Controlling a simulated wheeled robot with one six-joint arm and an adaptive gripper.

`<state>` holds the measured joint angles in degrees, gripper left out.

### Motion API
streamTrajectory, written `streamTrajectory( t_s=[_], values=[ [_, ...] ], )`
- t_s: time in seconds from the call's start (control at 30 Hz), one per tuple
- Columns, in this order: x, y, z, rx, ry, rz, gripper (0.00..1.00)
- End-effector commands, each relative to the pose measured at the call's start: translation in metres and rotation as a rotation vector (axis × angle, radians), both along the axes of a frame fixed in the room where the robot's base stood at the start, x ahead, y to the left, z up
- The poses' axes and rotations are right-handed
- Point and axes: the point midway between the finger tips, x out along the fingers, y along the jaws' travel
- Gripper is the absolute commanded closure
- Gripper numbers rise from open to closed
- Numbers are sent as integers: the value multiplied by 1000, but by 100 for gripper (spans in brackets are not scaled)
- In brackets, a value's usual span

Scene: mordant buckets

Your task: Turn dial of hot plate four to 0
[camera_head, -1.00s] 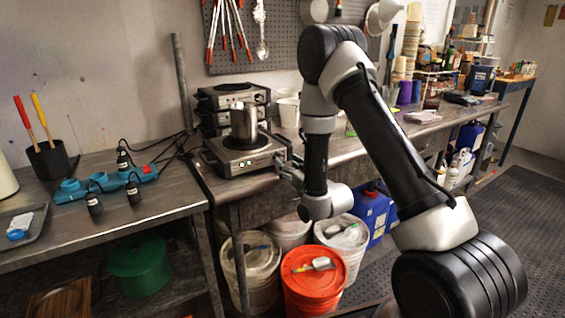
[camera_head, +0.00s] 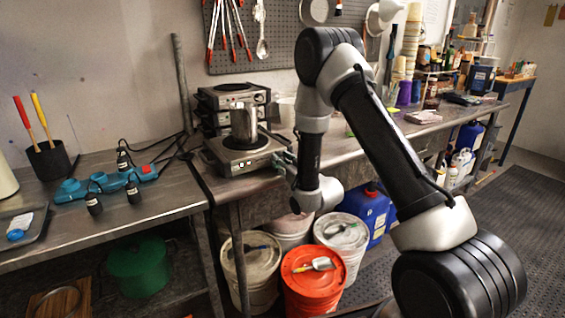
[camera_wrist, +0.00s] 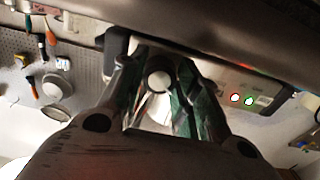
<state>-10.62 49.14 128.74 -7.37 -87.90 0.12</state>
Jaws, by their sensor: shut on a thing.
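Hot plate four (camera_head: 240,153) stands on the metal bench with a metal pot (camera_head: 244,124) on its top. I take it for the plate at which my arm works; no number is readable. My gripper (camera_head: 281,160) is at the right end of its front panel. In the wrist view my gripper (camera_wrist: 158,85) is shut on a round dial (camera_wrist: 158,78) between its fingers. The plate's front panel (camera_wrist: 262,97) shows there with a red and a green light. The dial's marking cannot be read.
More hot plates (camera_head: 233,96) are stacked behind. Lidded buckets (camera_head: 314,282) stand under the bench below my arm. Tools hang on the pegboard (camera_head: 285,45).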

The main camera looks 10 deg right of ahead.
Motion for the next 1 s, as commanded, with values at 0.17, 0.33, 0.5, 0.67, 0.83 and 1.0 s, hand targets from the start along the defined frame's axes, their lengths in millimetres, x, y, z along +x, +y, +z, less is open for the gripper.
streamTrajectory(
  t_s=[0.17,0.33,0.5,0.67,0.83,1.0],
  values=[
    [0,0,0,-32,-10,0,92],
    [0,0,0,-116,-38,1,92],
    [0,0,0,-237,-76,1,92],
    [0,-1,0,-354,-114,1,92],
    [0,-1,0,-464,-149,1,92],
    [0,-1,0,-544,-176,1,92]
  ],
)
